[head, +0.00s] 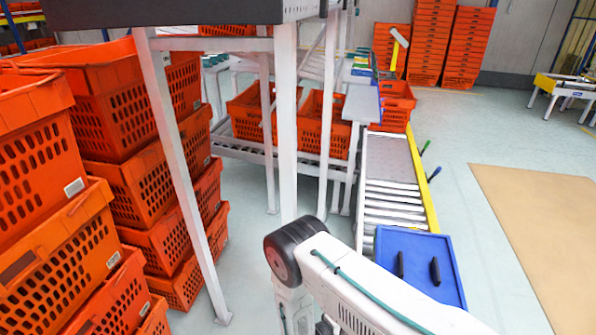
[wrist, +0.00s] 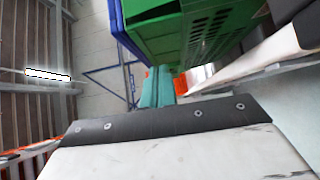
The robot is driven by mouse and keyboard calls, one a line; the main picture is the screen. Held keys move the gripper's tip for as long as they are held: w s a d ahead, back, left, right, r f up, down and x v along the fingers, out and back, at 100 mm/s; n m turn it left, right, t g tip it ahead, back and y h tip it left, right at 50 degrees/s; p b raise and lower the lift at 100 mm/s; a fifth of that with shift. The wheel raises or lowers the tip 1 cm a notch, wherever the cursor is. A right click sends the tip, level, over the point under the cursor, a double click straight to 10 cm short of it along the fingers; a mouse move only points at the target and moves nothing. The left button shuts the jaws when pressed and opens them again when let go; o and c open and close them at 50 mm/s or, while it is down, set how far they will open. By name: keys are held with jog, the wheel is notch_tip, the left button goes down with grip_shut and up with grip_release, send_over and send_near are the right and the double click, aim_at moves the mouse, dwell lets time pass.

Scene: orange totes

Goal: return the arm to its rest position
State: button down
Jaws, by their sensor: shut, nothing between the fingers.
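My arm, white with a black joint and a thin teal cable, crosses the lower middle of the head view. Its end is not seen there. In the wrist view, two teal fingers of my gripper (wrist: 157,76) show near the middle, close together with nothing between them. Their lower ends are hidden behind a dark strip with screws (wrist: 170,119) that edges a scuffed white panel. The gripper is shut and empty.
Stacked orange crates (head: 115,95) fill the left of the head view, beside a white-legged frame with a dark top (head: 180,12). A roller conveyor (head: 393,190) and a blue panel (head: 420,246) lie beyond my arm. A green crate (wrist: 185,30) looms close in the wrist view.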

jog(key=d+r+m+g+y, duration=0.1)
jog(key=d+r+m+g, duration=0.2)
jog(key=r, duration=1)
jog(key=w+d+r+m+g+y, duration=0.15)
jog(key=r+g, duration=0.35)
jog(key=r, duration=0.7)
jog(key=s+d+r+m+g, duration=0.1)
jog(key=d+r+m+g, duration=0.25)
jog(key=r, duration=0.95)
jog(key=s+d+r+g+y, duration=0.1)
jog(key=s+d+r+y, duration=0.15)
jog(key=s+r, duration=0.4)
jog(key=s+d+r+g+y, duration=0.1)
jog(key=s+r+y, duration=0.35)
jog(key=r, duration=0.25)
jog(key=s+a+r+t+y, duration=0.1)
jog(key=s+r+t+y, duration=0.1)
jog(key=s, duration=0.5)
jog(key=s+a+r+n+t+y, duration=0.1)
jog(key=s+r+t+y, duration=0.2)
jog(key=s, duration=0.5)
jog(key=shift+s+a+r, duration=0.2)
jog(key=shift+r, duration=0.2)
jog(key=shift+y, duration=0.25)
